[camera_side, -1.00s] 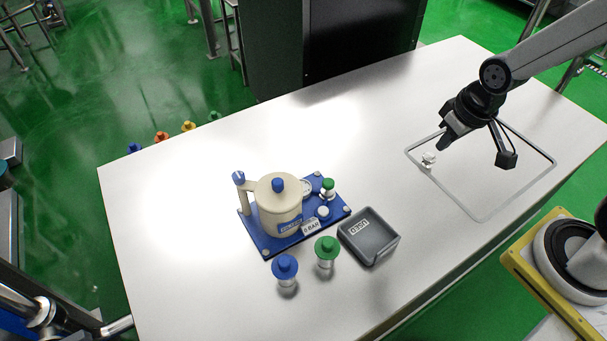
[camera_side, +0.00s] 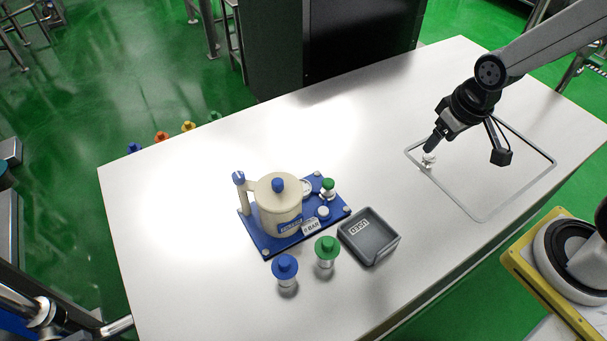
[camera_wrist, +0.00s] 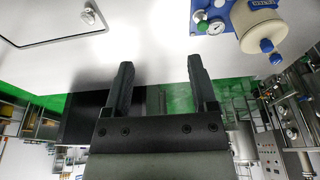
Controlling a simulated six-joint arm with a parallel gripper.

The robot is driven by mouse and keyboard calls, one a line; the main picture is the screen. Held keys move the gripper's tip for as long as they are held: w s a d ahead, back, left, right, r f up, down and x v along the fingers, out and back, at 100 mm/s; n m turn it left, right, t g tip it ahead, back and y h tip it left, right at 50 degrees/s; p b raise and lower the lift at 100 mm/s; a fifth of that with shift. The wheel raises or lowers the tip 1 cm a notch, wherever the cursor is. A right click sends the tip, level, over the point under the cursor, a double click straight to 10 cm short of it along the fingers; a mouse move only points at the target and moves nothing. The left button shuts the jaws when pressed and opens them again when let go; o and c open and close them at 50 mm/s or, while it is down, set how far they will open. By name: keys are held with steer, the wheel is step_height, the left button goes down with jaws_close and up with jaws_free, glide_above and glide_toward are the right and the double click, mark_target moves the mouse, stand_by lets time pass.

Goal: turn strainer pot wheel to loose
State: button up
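The cream strainer pot (camera_side: 279,212) stands upright on a blue base plate (camera_side: 262,244) left of the table's middle. It has a blue knob (camera_side: 278,184) on its lid and a blue-capped side post (camera_side: 239,178). I cannot tell which part is the wheel, or its setting. In the wrist view the pot (camera_wrist: 262,32) is at the upper right. My gripper (camera_side: 429,150) is far to the right of the pot, above the table. The wrist view shows its two fingers (camera_wrist: 160,78) apart with nothing between them.
A green-capped fitting (camera_side: 328,185) is on the plate. A dark "USED" tray (camera_side: 385,248), a blue-capped (camera_side: 285,268) and a green-capped piece (camera_side: 326,248) stand in front. The table between is clear.

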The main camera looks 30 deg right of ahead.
steer(key=w+a+m, duration=0.2)
steer(key=w+a, duration=0.4)
steer(key=w, duration=0.6)
steer(key=m+g, duration=0.3)
steer(key=m, duration=0.4)
glide_above(238, 175)
steer(key=f, duration=0.5)
steer(key=d+f, duration=0.1)
steer(key=f, duration=0.1)
steer(key=shift+w+f, duration=0.1)
steer(key=shift+f, duration=0.1)
steer(key=shift+a+f, duration=0.2)
steer(key=shift+a, duration=0.35)
steer(key=shift+f, duration=3.9)
